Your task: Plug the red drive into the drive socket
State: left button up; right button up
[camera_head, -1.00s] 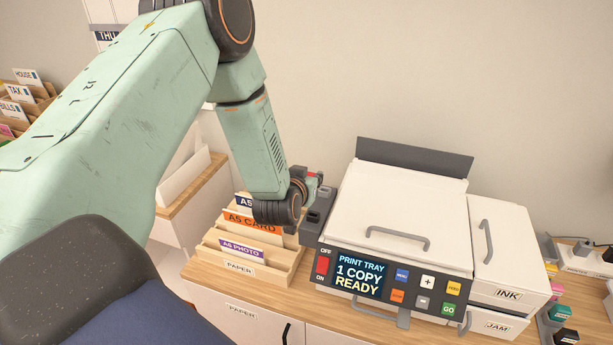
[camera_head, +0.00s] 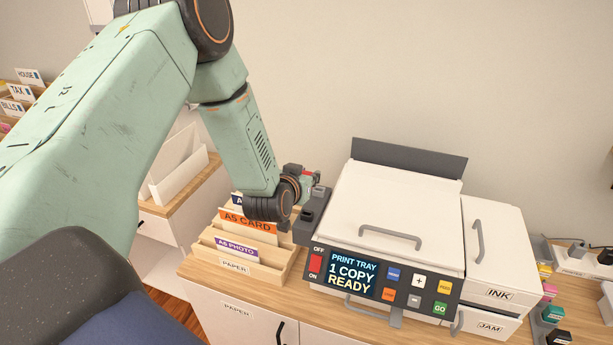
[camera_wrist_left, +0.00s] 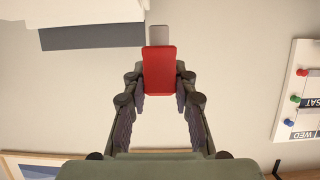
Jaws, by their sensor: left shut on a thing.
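The red drive (camera_wrist_left: 160,72) is held between the fingertips of my left gripper (camera_wrist_left: 160,85) in the left wrist view, its pale metal plug (camera_wrist_left: 159,35) pointing away from the gripper. I cannot make out the drive socket clearly, nor whether the drive touches the grey unit. My right gripper is out of view.
The white printer (camera_head: 400,210) stands to the right, with a control panel (camera_head: 382,281) in front. A wooden paper sorter (camera_head: 250,269) with cards stands left of the grey unit, under my left wrist. Ink bottles and a power strip (camera_head: 585,262) are at the far right.

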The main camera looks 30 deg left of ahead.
pick_arm(q)
jog(key=shift+d+f+b, duration=0.25)
jog(key=shift+f+b, duration=0.2)
jog(key=shift+f, duration=0.1)
jog(key=shift+f+b, duration=0.3)
jog(key=shift+f, duration=0.1)
jog(key=shift+a+f+b, duration=0.2)
jog(key=shift+f+b, duration=0.25)
jog(key=shift+f, duration=0.15)
jog(key=shift+a+f+b, duration=0.15)
jog(key=shift+f+b, duration=0.3)
jog(key=shift+f, duration=0.15)
jog(key=shift+d+f+b, duration=0.1)
jog(key=shift+f+b, duration=0.3)
jog(key=shift+f, duration=0.15)
jog(key=shift+d, duration=0.2)
jog(key=shift+a, duration=0.25)
jog(key=shift+d, duration=0.1)
jog(key=shift+d, duration=0.25)
